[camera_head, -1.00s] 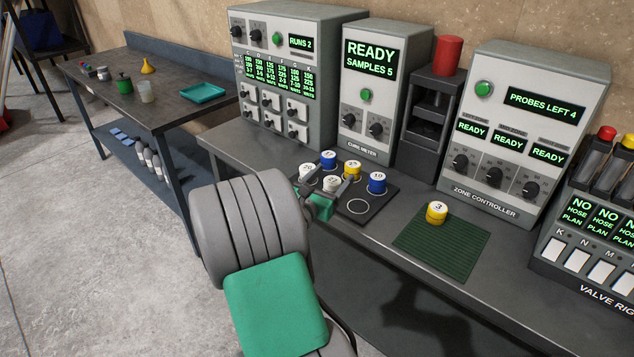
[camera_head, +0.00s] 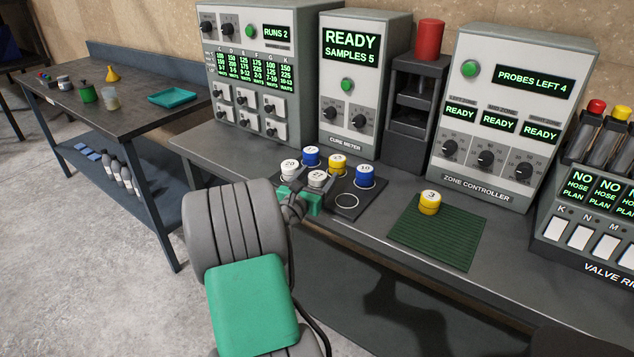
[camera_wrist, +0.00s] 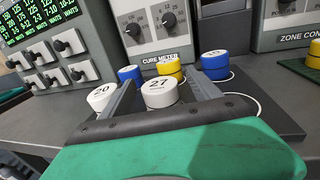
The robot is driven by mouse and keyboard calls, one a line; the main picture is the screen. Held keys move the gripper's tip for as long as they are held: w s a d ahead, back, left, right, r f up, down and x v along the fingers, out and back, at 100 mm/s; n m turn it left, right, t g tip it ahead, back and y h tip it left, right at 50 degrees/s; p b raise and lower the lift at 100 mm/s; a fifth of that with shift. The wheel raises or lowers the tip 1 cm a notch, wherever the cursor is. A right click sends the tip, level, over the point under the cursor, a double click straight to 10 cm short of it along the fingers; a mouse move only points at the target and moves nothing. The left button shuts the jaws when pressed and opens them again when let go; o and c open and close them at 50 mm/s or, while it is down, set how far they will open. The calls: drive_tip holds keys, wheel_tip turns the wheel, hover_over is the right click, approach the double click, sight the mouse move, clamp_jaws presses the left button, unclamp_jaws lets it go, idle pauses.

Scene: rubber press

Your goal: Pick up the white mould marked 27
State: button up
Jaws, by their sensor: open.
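The white mould marked 27 (camera_wrist: 160,93) stands upright on the dark tray (camera_head: 374,199). In the wrist view it sits between the two fingers of my gripper (camera_wrist: 160,98), which are open, one on each side. Whether either finger touches it I cannot tell. In the head view the mould (camera_head: 317,178) shows just beyond my gripper (camera_head: 308,188), partly covered by it. A white mould marked 20 (camera_head: 290,168) stands close at its left, outside the left finger in the wrist view.
Blue moulds (camera_head: 311,156) (camera_head: 365,175) and a yellow mould (camera_head: 338,163) stand close around on the tray. An empty ring (camera_head: 347,201) is at the tray's front right. A yellow mould marked 3 (camera_head: 429,203) stands on the green mat (camera_head: 436,238). The cure meter (camera_head: 355,90) stands behind.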

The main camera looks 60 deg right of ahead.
drive_tip(key=shift+d, duration=0.3)
drive_tip(key=shift+a, duration=0.1)
clamp_jaws()
idle(0.4)
